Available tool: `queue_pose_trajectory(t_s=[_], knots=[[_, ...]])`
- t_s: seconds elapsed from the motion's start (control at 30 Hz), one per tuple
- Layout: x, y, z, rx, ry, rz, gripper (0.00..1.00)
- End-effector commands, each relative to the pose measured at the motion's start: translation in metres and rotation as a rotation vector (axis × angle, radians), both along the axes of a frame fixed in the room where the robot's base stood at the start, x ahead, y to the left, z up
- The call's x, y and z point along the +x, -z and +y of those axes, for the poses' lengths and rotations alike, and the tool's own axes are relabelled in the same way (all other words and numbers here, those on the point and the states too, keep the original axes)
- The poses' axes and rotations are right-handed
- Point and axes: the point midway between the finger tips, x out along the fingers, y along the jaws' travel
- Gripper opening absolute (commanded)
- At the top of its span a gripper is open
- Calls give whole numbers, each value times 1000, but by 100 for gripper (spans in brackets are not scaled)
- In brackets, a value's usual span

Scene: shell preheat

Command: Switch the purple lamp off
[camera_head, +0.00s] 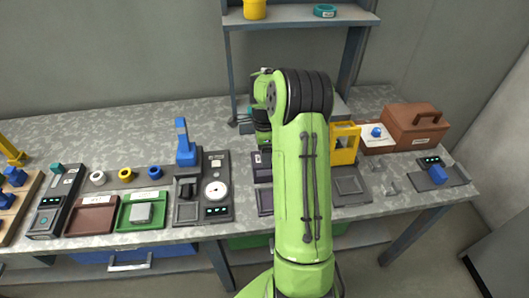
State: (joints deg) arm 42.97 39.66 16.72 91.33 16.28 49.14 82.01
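I cannot make out a purple lamp in the head view; it may be hidden behind my arm or too small to tell. My green arm rises through the middle of the picture and covers part of the workbench (120,150). My gripper does not show; it is hidden behind the arm. A dark panel (218,165) with a white dial, a blue lever (185,145) and a small lit display stands left of my arm. Another dark unit (440,178) with a lit display and a blue block is at the right end.
A red tray (92,230) and a green tray (122,222) lie at the front left. A yellow frame (344,160) stands right of my arm, near a brown toolbox (413,145). A shelf (290,25) rises behind.

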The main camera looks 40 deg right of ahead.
Motion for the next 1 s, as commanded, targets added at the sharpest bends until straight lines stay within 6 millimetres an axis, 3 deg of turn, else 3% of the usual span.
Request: queue_pose_trajectory(t_s=[0.23,0.6,1.0], knots=[[0,0,0,-1,0,-1,71],[0,0,0,-1,0,-2,16],[-2,-1,-4,108,1,-76,16]])
